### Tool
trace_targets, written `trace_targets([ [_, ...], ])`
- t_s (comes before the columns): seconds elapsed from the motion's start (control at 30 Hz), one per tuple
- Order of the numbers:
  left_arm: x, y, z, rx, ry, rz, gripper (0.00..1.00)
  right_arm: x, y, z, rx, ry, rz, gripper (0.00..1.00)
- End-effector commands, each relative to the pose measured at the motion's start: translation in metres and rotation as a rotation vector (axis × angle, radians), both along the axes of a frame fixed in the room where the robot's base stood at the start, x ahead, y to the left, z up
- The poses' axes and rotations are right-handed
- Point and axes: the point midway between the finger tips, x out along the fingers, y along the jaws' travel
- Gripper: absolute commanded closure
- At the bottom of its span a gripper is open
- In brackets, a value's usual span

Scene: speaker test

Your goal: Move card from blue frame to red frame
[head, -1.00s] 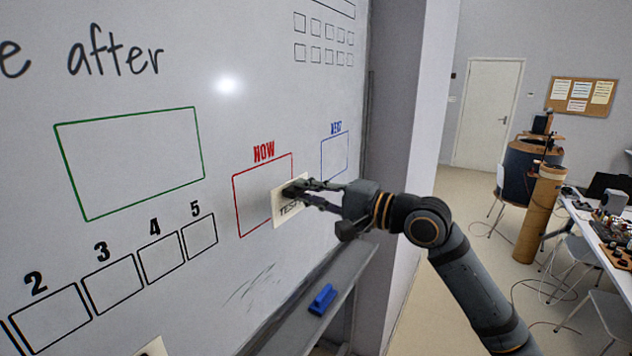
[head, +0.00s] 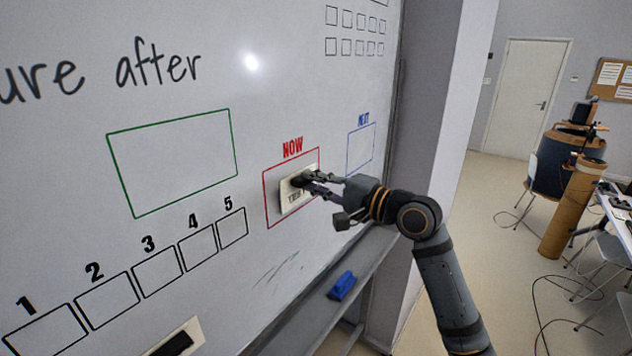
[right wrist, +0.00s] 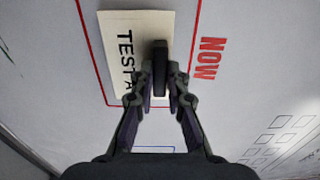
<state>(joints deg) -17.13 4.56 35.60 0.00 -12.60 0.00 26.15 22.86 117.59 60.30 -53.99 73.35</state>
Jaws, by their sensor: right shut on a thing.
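The cream card (head: 291,192) with black "TEST" lettering is within the red frame (head: 266,205) under the word NOW. It also shows in the right wrist view (right wrist: 116,28), inside the red outline (right wrist: 90,55). My right gripper (head: 304,182) is shut on the black handle (right wrist: 160,60) on the card's face. The fingers hide part of the card. I cannot tell whether the card's back touches the board. The blue frame (head: 361,149), marked NEXT, is empty to the right. My left gripper is not in view.
The whiteboard (head: 60,175) also bears an empty green frame (head: 172,163) and several numbered boxes. A second card (head: 190,333) with a black handle shows at the bottom. A blue eraser (head: 342,286) lies on the ledge (head: 320,310) below.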

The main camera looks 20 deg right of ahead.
Motion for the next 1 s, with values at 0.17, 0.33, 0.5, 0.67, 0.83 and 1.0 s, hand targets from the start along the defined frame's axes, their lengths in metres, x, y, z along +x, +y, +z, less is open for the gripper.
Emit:
trace_targets([
  [0.17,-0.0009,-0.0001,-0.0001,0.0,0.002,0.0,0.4,-0.0002,-0.0001,0.0003,0.001,-0.001,0.0,1.0],
  [0.33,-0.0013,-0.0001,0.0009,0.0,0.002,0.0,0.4,0.0006,0.0005,0.0008,0.001,-0.001,0.0,1.0],
  [0.5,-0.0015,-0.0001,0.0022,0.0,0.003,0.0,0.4,0.0024,0.0015,0.001,0.001,0.0,-0.001,1.0],
  [0.67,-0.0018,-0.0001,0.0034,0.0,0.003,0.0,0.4,0.0039,0.0024,0.0011,0.001,-0.001,-0.001,1.0],
  [0.83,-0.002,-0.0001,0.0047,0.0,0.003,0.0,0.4,0.0055,0.0038,0.0012,0.001,-0.002,-0.001,1.0],
  [1.0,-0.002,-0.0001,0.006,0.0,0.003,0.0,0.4,0.0072,0.005,0.0012,0.001,-0.002,-0.001,1.0],
])
